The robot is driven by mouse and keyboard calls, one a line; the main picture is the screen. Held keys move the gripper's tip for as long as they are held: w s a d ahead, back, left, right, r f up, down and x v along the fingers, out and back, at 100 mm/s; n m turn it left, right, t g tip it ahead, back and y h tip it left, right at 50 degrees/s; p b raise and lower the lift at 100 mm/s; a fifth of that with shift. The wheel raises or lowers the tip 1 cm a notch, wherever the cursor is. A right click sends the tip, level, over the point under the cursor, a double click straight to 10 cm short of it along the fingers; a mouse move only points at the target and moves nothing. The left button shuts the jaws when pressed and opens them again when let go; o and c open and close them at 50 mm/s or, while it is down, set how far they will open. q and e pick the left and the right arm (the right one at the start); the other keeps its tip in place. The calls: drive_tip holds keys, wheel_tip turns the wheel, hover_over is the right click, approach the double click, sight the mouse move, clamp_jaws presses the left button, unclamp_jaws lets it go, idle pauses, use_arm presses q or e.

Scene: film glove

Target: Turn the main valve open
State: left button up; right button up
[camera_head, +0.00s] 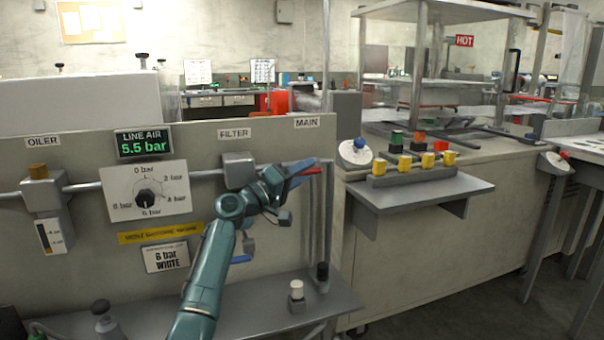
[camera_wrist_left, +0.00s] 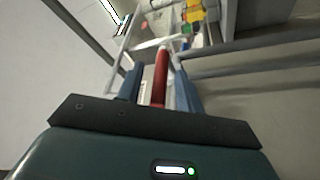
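The main valve's red lever (camera_head: 312,171) is at the right end of the pipe, below the MAIN sign (camera_head: 306,122). My left gripper (camera_head: 300,175) is at the lever and hides most of the valve in the head view. In the left wrist view the red lever (camera_wrist_left: 160,80) lies lengthwise between the two blue fingers of my left gripper (camera_wrist_left: 158,85). The fingers stand apart, with a gap visible between the left finger and the lever. My right gripper is in neither view.
The panel holds a green display (camera_head: 144,142) reading 5.5 bar, a dial (camera_head: 147,190), an oiler (camera_head: 42,200) and a filter (camera_head: 238,170). A shelf (camera_head: 250,308) with small items juts out below. A button ledge (camera_head: 420,188) stands to the right.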

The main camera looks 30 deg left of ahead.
use_arm(q)
drive_tip(key=v, duration=1.3)
